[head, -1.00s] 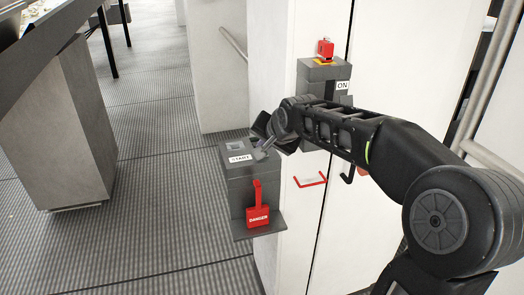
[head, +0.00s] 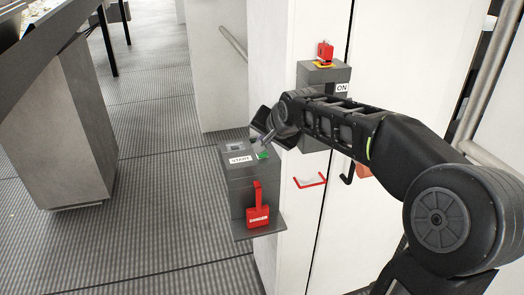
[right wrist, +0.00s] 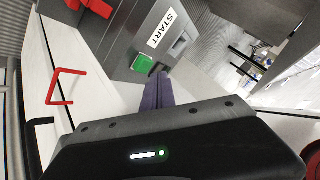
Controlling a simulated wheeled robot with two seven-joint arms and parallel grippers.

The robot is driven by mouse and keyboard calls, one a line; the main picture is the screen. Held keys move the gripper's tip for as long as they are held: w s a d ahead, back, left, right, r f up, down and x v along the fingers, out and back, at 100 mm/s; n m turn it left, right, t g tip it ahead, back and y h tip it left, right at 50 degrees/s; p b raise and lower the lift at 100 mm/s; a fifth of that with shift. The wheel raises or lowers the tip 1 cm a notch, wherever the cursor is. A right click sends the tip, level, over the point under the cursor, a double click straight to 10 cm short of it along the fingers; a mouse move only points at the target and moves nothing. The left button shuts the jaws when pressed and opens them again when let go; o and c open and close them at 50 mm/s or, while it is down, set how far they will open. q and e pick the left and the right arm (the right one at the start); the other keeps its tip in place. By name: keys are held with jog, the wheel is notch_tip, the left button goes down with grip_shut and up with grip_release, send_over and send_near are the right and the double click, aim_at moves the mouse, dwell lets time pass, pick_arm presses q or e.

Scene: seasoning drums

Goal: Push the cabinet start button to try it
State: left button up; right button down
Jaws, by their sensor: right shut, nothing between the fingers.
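A grey start box (head: 237,192) with a white START label (head: 240,159) is on the side of the white cabinet (head: 285,215). Its square green start button (head: 263,155) shows on the top, right of the label. The button also shows clearly in the right wrist view (right wrist: 143,62). My right gripper (head: 259,141) is shut and empty, its fingertips just above and behind the button in the head view. In the right wrist view the closed fingers (right wrist: 158,80) end close beside the button, apart from it. My left gripper is not in view.
A red DANGER tag and lock (head: 258,217) hang on the box front.

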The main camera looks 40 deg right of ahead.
aim_at(264, 154)
jog(key=shift+r+p, duration=1.45)
jog(key=shift+r, duration=1)
jog(key=shift+s+f, duration=0.1)
